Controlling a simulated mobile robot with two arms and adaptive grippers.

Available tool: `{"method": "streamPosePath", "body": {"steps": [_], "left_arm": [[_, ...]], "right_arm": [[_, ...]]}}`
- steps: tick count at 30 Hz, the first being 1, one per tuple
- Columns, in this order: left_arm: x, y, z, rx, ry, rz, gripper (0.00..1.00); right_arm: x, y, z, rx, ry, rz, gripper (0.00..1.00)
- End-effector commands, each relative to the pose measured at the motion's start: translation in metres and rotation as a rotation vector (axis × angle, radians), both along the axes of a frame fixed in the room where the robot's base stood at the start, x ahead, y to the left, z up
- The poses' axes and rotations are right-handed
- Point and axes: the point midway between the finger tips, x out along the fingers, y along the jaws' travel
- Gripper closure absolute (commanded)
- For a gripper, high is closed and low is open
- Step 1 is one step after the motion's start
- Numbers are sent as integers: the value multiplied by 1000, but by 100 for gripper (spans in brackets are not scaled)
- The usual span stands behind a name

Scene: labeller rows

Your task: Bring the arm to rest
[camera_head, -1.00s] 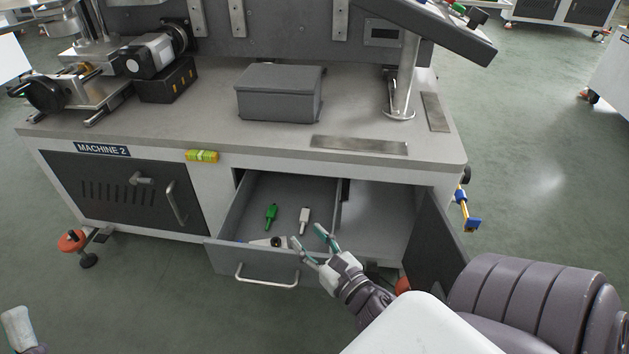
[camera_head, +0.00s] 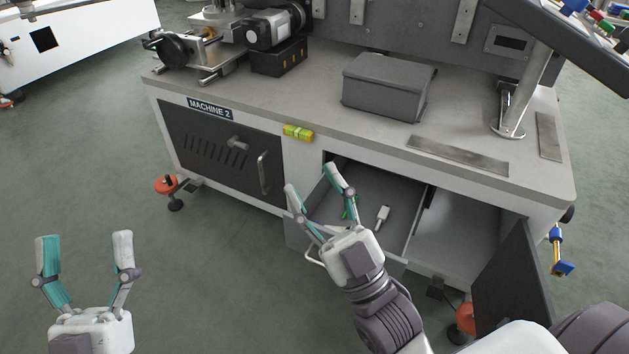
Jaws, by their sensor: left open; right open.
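My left gripper (camera_head: 84,262) is open and empty over the bare floor at the lower left. My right gripper (camera_head: 312,188) is open and empty. It appears in front of and above the open drawer (camera_head: 388,178) of the machine and covers its left part. In the drawer lie a white-handled item (camera_head: 382,216) and a green item (camera_head: 349,207), the latter partly hidden by my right gripper's fingers.
The MACHINE 2 bench (camera_head: 330,115) carries a grey box (camera_head: 388,87) and metal plates. A cabinet door (camera_head: 514,278) stands open right of the drawer. Orange-footed supports (camera_head: 166,185) stick out at the base. The floor at left is clear.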

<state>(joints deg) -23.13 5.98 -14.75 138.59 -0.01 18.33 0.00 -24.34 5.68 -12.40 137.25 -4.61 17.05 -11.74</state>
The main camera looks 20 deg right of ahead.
Motion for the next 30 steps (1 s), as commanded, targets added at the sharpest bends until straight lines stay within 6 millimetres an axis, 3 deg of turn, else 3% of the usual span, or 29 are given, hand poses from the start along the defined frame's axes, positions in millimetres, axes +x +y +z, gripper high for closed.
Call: {"method": "streamPosePath", "body": {"steps": [3, 6, 18, 21, 23, 26, 29, 30], "left_arm": [[0, 0, 0, 0, 0, 0, 21], [0, 0, 0, 0, -1, 0, 21], [0, 0, 0, 0, 0, -1, 21], [9, -3, -6, 11, 38, -2, 21], [21, -6, -17, 28, 95, 0, 21], [52, -12, -55, 77, 262, 4, 21], [77, -16, -120, 144, 496, 11, 21], [81, -16, -150, 172, 596, 13, 21]], "right_arm": [[-8, 6, 17, 184, -4, 157, 50], [-10, 7, 21, 242, -3, 207, 50], [-9, 7, 20, 244, 1, 209, 50], [-1, 9, 15, 237, 37, 203, 50], [12, 12, 4, 225, 95, 195, 50], [42, 19, -35, 192, 265, 169, 50], [67, 22, -99, 146, 503, 131, 50], [72, 22, -129, 126, 603, 114, 50]]}}
